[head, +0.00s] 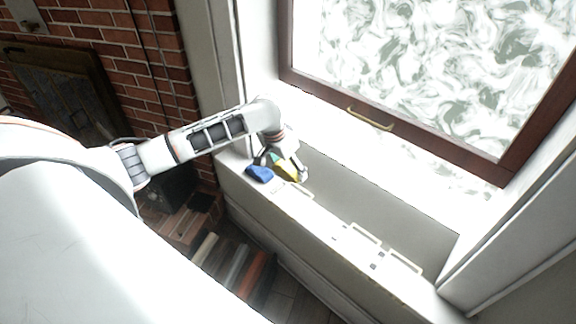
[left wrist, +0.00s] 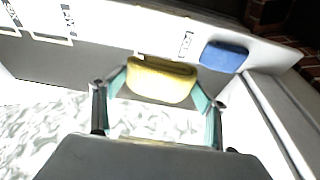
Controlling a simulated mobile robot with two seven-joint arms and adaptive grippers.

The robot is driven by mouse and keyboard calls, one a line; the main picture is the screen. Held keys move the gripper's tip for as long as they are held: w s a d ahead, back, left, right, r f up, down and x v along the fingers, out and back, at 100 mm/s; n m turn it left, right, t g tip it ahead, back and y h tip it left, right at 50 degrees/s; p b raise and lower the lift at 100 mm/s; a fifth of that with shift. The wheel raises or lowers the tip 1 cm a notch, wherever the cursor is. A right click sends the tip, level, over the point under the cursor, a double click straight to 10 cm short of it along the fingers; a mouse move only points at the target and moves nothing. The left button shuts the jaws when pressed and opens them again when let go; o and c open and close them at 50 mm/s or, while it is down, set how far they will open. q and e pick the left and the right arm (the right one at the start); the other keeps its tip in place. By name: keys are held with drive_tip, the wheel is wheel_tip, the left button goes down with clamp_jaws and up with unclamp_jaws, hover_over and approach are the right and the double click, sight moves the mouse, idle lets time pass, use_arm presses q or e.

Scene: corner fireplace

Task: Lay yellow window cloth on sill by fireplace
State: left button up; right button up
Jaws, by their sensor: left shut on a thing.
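The yellow window cloth (head: 291,173) is a small folded bundle at the sill (head: 322,214), left of its middle. My left gripper (head: 286,164) comes down over the cloth and is shut on it. In the left wrist view, the yellow cloth (left wrist: 160,80) sits between the two greenish fingers of the left gripper (left wrist: 160,88). I cannot tell whether the cloth touches the sill. My right gripper is in neither view.
A blue folded cloth (head: 260,173) lies on the sill just left of the yellow one. Outlined rectangles (head: 366,235) mark the sill's right part, which is otherwise clear. A framed window (head: 420,130) with a brass handle (head: 369,118) rises behind; a brick wall (head: 140,70) stands left.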

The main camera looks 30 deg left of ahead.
use_arm(q)
approach(290, 195)
drive_tip(key=shift+w+x, duration=0.2)
drive_tip(key=shift+x, duration=2.35)
drive_tip(key=shift+f, duration=0.55)
drive_tip(key=o, duration=1.1)
drive_tip(key=v, duration=1.2)
drive_tip(key=shift+d, duration=0.1)
